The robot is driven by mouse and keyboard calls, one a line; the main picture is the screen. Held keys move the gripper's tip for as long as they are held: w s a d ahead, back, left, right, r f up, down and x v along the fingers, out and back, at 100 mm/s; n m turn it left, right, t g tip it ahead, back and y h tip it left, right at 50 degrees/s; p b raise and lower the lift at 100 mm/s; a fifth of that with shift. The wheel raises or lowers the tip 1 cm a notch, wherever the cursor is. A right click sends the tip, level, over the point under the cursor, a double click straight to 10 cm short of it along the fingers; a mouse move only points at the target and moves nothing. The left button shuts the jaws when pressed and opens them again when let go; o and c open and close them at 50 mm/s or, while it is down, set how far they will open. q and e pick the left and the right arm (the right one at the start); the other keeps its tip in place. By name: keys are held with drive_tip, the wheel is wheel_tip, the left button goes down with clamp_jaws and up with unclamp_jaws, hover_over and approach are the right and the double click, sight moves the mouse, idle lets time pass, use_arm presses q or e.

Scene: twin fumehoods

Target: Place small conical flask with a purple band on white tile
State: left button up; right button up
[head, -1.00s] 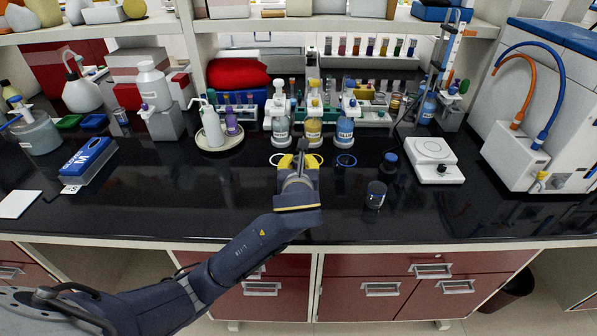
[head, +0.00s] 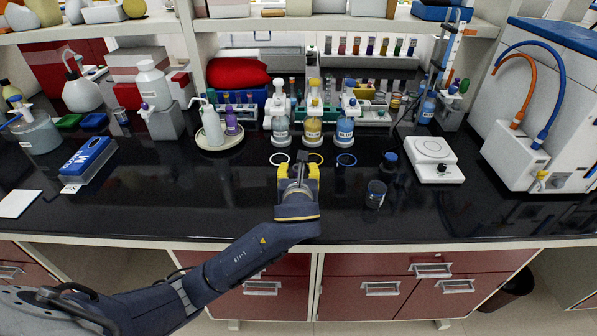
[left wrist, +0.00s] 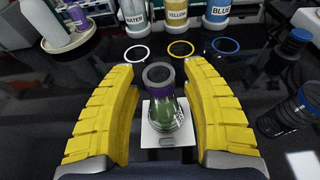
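The small conical flask (left wrist: 163,76) has a grey rim and a purple band on its neck. In the left wrist view it stands upright on a small white tile (left wrist: 151,146), with greenish contents or tint below the band. My left gripper (left wrist: 158,68) has its yellow fingers spread on both sides of the flask, with a gap on the left; contact on the right is hard to tell. In the head view my left gripper (head: 298,168) is over the front middle of the bench and hides the tile and most of the flask. My right gripper is not in view.
White, yellow and blue rings (head: 346,160) lie behind the gripper, before the wash bottles (head: 313,128). A dark beaker (head: 376,194), a blue-capped item (head: 389,160) and a white stirrer (head: 431,150) stand right. A blue box (head: 90,160) lies left.

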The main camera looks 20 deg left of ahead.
use_arm(q)
drive_tip(key=v, duration=1.2)
drive_tip(key=shift+r, duration=0.25)
